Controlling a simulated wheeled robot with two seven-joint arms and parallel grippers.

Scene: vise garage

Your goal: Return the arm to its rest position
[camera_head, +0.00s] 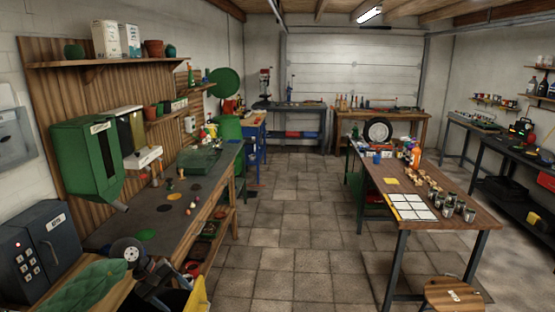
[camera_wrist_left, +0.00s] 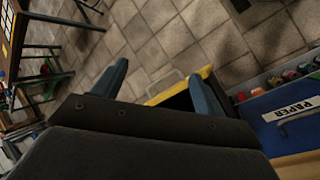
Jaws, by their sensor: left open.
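My left gripper (camera_head: 160,284) shows at the bottom left of the head view, beside the near end of the left workbench (camera_head: 120,236). In the wrist view its two blue-grey fingers (camera_wrist_left: 156,72) stand wide apart with nothing held between them. Behind them lies the tiled floor. The yellow edge of a container with a handle (camera_wrist_left: 180,86) shows behind the fingers; I cannot tell how far off it is. My right gripper does not show.
A dark control box (camera_head: 40,250) and a green dispenser (camera_head: 86,155) stand along the left wall. A wooden table (camera_head: 455,222) and a stool (camera_head: 452,295) stand at right. The middle floor (camera_head: 285,225) is clear.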

